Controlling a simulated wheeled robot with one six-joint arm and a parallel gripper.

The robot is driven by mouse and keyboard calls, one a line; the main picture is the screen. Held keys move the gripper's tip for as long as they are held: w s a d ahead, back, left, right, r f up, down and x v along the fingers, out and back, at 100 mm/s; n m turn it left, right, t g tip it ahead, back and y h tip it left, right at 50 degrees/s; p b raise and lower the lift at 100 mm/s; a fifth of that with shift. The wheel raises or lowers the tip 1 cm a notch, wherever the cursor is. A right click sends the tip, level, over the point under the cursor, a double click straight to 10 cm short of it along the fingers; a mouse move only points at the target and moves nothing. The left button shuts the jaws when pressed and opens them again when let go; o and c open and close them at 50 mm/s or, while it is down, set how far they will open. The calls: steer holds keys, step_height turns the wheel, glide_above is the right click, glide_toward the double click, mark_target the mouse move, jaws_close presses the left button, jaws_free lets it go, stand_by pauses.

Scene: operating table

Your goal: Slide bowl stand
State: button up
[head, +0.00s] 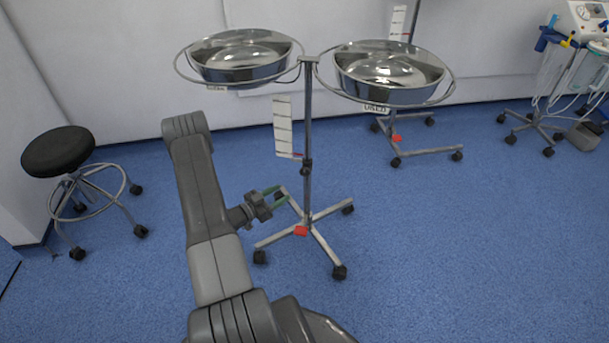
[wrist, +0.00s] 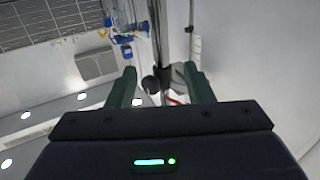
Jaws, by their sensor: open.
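The bowl stand has an upright metal pole (head: 307,130) on a wheeled base with a red pedal (head: 301,231). At its top, two rings hold shiny steel bowls, one on the left (head: 240,70) and one on the right (head: 388,90). My gripper (head: 281,197) is open beside the lower pole, on its left, with green fingers pointing toward it. In the wrist view the pole (wrist: 157,40) and a dark knob on it show between the open fingers (wrist: 163,76). I cannot tell whether the pole is inside the jaws; no contact is visible.
A black round stool (head: 58,152) on castors stands at the left. Another wheeled stand (head: 425,151) is behind the right bowl, near the wall. A machine with hoses (head: 585,25) stands at the far right. Blue floor is clear at the front right.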

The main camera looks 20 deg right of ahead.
mark_target(308, 178)
steer(key=b+x, duration=0.2)
steer(key=x, duration=1.1)
steer(key=shift+b, duration=0.3)
jaws_close()
